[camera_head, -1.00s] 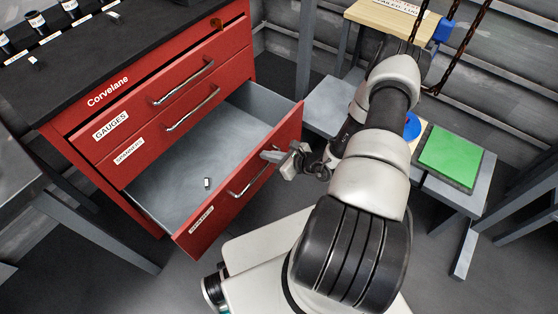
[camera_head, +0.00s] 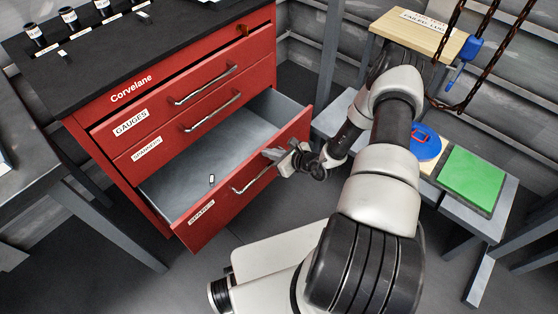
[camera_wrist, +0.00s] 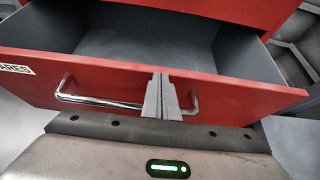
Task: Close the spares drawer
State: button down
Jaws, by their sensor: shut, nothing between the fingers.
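The spares drawer (camera_head: 243,181) is the lowest drawer of the red cabinet and stands partly open. A small light cylinder (camera_head: 211,179) lies on its grey floor. Its red front (camera_wrist: 100,82) and metal bar handle (camera_wrist: 100,101) fill much of the wrist view, with the label cut off at the left edge. My gripper (camera_head: 277,154) is at the drawer's front, near the right end of the handle. In the wrist view my gripper (camera_wrist: 163,78) has its fingers together against or just before the front; whether they touch it I cannot tell.
Small dark jars (camera_head: 69,17) stand on the black top. A stand with a green pad (camera_head: 472,176) and a blue round item (camera_head: 425,143) is at the right.

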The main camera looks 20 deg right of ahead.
jog(key=w+a+b, duration=0.2)
jog(key=w+a, duration=0.2)
jog(key=w, duration=0.3)
jog(key=w+a+b, duration=0.2)
jog(key=w+a, duration=0.2)
jog(key=w, duration=0.4)
jog(key=shift+a+b, duration=0.3)
jog(key=shift+a, duration=0.05)
